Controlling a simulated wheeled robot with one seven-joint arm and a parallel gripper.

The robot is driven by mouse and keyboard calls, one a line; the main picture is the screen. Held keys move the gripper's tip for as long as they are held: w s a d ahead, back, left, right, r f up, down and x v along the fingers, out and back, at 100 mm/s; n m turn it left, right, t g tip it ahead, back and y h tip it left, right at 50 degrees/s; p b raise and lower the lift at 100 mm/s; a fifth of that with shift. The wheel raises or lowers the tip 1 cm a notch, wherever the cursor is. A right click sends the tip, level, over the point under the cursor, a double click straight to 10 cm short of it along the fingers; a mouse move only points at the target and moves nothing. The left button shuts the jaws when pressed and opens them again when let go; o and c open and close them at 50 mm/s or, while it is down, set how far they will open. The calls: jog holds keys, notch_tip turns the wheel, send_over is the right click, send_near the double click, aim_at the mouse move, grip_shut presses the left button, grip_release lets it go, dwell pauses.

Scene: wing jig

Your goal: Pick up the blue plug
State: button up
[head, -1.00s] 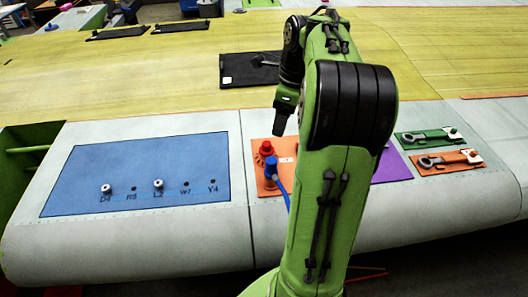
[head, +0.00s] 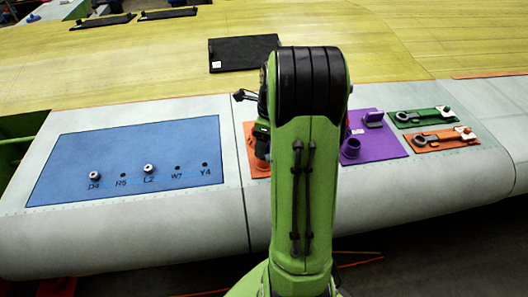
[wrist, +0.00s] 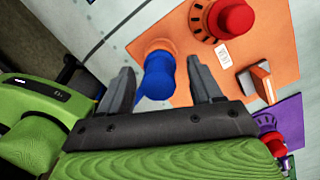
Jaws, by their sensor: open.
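The blue plug (wrist: 158,76) stands on the orange board (wrist: 185,62) in the wrist view, in an orange ring-like base. My gripper (wrist: 165,85) is open, with one dark finger on each side of the plug in the picture. I cannot tell how far the fingertips are above or short of it. A blue cable-like part trails from the plug toward the gripper body. In the head view my arm hides the plug, and my gripper (head: 261,143) shows only in part over the orange board (head: 250,135).
A purple board (head: 372,143) with purple fittings lies to the right. A blue panel (head: 130,170) with white buttons lies to the left.

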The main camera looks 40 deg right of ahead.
jog(key=shift+s+a+r, duration=0.1)
jog(key=shift+s+r, duration=0.05)
jog(key=c, duration=1.1)
notch_tip(320, 180, up, 10)
jog(key=shift+f+p, duration=0.15)
jog(key=shift+p, duration=0.75)
notch_tip(320, 180, up, 3)
jog(key=p, duration=0.3)
jog(key=shift+r+p, duration=0.2)
jog(key=shift+p, duration=0.15)
jog(key=shift+f, duration=0.1)
